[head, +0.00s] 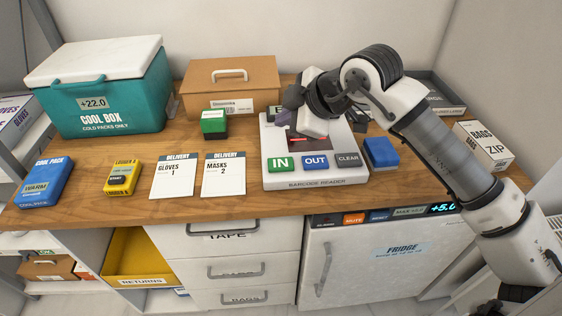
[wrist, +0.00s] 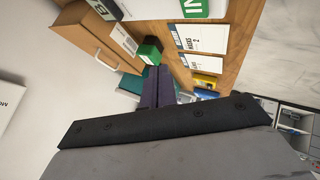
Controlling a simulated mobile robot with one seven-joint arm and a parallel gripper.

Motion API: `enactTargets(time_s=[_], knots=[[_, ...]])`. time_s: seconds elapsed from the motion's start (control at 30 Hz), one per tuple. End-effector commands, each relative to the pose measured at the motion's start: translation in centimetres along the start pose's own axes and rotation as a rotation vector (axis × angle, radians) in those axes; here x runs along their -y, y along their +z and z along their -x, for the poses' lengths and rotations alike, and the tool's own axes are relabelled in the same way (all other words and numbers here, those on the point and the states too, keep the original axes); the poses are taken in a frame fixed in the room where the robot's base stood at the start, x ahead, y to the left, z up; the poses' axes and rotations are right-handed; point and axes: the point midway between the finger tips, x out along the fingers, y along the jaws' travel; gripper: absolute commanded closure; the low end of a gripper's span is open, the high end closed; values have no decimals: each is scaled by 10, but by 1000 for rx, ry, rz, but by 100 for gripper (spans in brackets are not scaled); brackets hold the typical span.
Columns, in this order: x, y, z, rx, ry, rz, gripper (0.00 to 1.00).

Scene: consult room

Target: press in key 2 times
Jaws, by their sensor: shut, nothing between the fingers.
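The green IN key (head: 281,164) is at the front left of the white barcode reader (head: 316,184) in the head view. The blue OUT key (head: 315,162) and grey CLEAR key (head: 347,160) sit to its right. Part of the green IN key (wrist: 192,8) also shows at the top edge of the wrist view. My gripper (head: 284,119) is shut and empty, above the back left part of the reader, behind the IN key and apart from it. Its dark purple fingers (wrist: 157,72) lie together in the wrist view. My arm hides part of the reader's back.
A green stamp-like block (head: 214,124) stands left of the reader. Delivery cards for gloves (head: 173,176) and masks (head: 223,175) lie at the front. A yellow device (head: 122,177), cool box (head: 104,92), cardboard box (head: 231,82) and blue block (head: 380,152) also stand on the wooden counter (head: 130,210).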

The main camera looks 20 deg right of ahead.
Motion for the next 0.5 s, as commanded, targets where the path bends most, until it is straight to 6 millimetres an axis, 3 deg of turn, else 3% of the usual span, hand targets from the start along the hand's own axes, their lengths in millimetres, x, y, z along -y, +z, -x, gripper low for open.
enactTargets(time_s=[0.27, 0.5], knots=[[8, 7, -11, -2, -1, 0, 100], [24, 23, -33, -3, -2, 0, 100]])
